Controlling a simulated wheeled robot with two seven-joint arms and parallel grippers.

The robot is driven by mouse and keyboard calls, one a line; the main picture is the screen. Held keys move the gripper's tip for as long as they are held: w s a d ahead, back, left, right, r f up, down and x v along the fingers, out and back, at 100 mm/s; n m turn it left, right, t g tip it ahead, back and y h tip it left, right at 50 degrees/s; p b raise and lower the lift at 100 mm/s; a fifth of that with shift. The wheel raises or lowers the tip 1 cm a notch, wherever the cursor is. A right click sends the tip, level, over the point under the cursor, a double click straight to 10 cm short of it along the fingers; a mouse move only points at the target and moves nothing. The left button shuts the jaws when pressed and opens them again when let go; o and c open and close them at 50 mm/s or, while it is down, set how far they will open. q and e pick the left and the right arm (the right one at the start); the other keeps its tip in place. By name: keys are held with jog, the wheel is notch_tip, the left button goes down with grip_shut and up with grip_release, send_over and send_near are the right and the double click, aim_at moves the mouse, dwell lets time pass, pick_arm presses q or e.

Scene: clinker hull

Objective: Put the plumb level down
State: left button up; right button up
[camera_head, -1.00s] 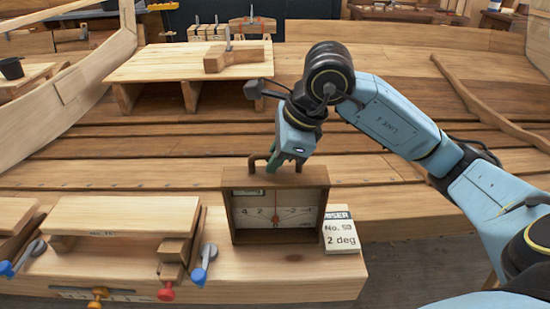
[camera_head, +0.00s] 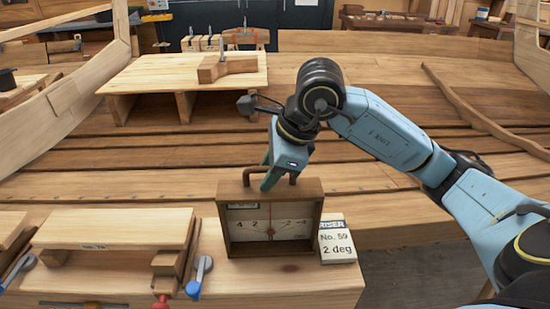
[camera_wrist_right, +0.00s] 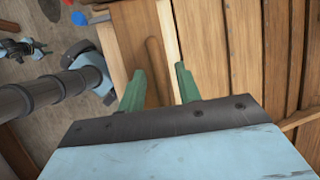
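The plumb level (camera_head: 311,222) is a dark brown wooden box frame with a pale numbered dial, a red needle and a handle on top. It stands upright on the pale bench (camera_head: 305,283), apparently resting on it. My right gripper (camera_head: 268,178) reaches down at the handle from above. In the right wrist view, the fingers (camera_wrist_right: 159,78) stand apart, one on each side of the round wooden handle (camera_wrist_right: 153,55), with gaps showing beside it. A card (camera_head: 338,242) reading "No. 59, 2 deg" is at the level's right side. My left gripper is out of view.
A raised plank (camera_head: 115,228) and clamps with blue (camera_head: 194,288) and red knobs lie left of the level. The hull planking (camera_head: 400,205) spreads behind the bench. A low platform (camera_head: 180,75) holds a wooden block (camera_head: 227,67). The bench ends just right of the card.

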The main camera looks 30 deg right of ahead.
jog(key=v, duration=1.2)
jog(key=shift+b, duration=0.4)
